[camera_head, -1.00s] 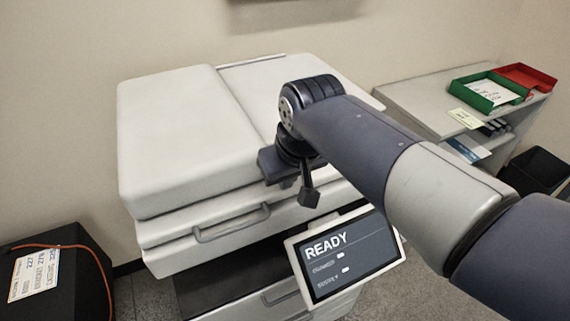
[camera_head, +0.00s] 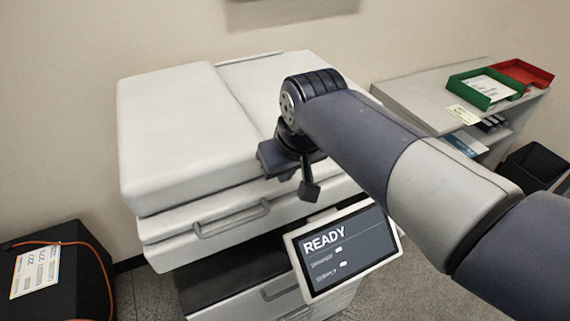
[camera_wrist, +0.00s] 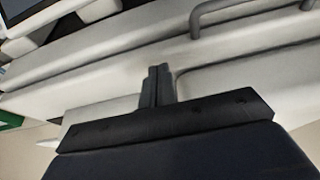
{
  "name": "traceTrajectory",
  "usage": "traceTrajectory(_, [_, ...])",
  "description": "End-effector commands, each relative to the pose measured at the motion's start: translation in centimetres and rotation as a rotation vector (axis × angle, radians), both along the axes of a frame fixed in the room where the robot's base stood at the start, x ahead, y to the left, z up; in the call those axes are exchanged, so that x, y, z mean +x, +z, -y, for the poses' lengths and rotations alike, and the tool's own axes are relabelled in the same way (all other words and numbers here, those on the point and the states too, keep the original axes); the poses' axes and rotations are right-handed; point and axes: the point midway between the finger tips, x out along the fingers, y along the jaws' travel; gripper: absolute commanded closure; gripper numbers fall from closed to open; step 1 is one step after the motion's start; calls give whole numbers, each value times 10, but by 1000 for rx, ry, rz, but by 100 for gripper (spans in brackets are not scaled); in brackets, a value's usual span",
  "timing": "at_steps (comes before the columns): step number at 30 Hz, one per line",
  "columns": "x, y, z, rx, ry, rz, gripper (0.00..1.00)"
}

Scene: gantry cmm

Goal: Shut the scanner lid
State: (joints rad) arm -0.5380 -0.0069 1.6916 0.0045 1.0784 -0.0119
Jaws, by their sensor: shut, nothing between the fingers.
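The scanner lid (camera_head: 185,125) is the white top cover of the copier. It lies flat and low over the body, with a dark seam and a grey handle (camera_head: 232,219) along its front. The handle also shows at the top of the wrist view (camera_wrist: 225,12). My gripper (camera_head: 309,191) is in front of the machine's front edge, right of the handle, with its fingers together and nothing held. In the wrist view my fingers (camera_wrist: 158,72) point at the white front panels. I cannot tell whether they touch.
A tilted screen (camera_head: 342,250) reading READY juts out below my gripper. A grey shelf (camera_head: 415,92) with a green tray (camera_head: 484,90) and a red tray (camera_head: 522,73) stands at right, beside a black bin (camera_head: 538,165). A black box (camera_head: 65,280) with an orange cable stands at left.

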Motion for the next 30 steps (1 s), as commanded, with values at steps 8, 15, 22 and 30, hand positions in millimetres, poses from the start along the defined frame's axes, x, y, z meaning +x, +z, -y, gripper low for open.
traceTrajectory(8, [-5,65,6,16,-1,27,100])
traceTrajectory(15, [-18,106,14,15,-1,25,100])
traceTrajectory(22, [-23,120,16,14,-1,24,100])
traceTrajectory(30, [-23,121,16,14,-1,24,100])
